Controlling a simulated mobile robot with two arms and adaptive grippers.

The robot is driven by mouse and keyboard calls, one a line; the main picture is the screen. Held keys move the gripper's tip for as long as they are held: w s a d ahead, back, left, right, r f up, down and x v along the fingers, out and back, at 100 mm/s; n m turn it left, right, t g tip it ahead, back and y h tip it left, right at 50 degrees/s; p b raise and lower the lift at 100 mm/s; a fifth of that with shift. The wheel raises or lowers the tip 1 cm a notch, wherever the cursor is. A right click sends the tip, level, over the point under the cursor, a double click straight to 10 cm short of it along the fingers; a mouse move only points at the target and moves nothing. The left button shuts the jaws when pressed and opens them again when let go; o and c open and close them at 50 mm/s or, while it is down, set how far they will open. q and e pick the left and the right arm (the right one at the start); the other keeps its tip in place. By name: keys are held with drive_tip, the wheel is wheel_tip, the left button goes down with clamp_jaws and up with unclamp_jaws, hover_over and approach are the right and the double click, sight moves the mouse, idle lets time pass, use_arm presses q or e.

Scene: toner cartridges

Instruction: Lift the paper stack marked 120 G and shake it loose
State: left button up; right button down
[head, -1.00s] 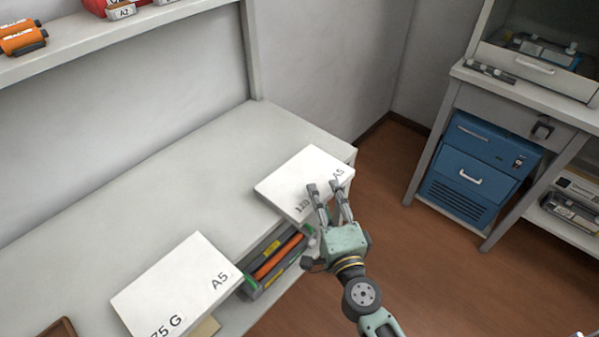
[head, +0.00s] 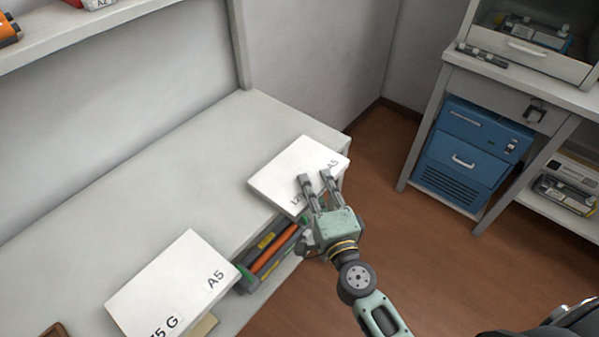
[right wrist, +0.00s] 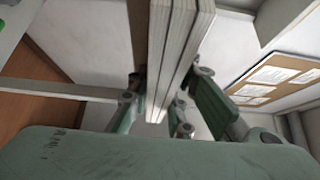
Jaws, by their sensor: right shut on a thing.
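The white paper stack (head: 284,172) lies flat at the right front corner of the bench, its front part at the edge. Its print shows "A5" and a partly covered number starting with 12. My right gripper (head: 315,177) reaches it from the front and is shut on it; its fingers cover part of the print. In the right wrist view the stack's layered edge (right wrist: 184,45) runs between the fingers. Whether the stack is clear of the bench top I cannot tell. My left gripper is not in view.
Another white stack marked "75 G" and "A5" (head: 172,283) lies at the bench front left. Toner cartridges (head: 272,250) sit below the bench edge between the stacks. The bench top (head: 185,170) behind is clear. A blue cabinet (head: 470,155) stands at right.

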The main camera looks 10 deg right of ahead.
drive_tip(key=shift+r, duration=0.1)
drive_tip(key=shift+r+p, duration=0.75)
drive_tip(key=shift+r, duration=0.05)
wheel_tip(320, 180, up, 3)
drive_tip(key=p, duration=0.2)
drive_tip(key=shift+f+p, duration=0.1)
drive_tip(key=shift+p, duration=0.2)
use_arm(q)
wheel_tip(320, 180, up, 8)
drive_tip(key=p, duration=0.3)
drive_tip(key=shift+p, duration=0.35)
use_arm(e)
drive_tip(key=s+d+r, duration=0.5)
drive_tip(key=d+r, duration=0.1)
drive_tip(key=d, duration=0.4)
drive_tip(key=shift+s+r, duration=0.3)
drive_tip(key=shift+s, duration=0.1)
use_arm(q)
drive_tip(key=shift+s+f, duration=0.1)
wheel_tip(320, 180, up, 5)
drive_tip(key=p, duration=0.5)
use_arm(e)
wheel_tip(320, 180, up, 5)
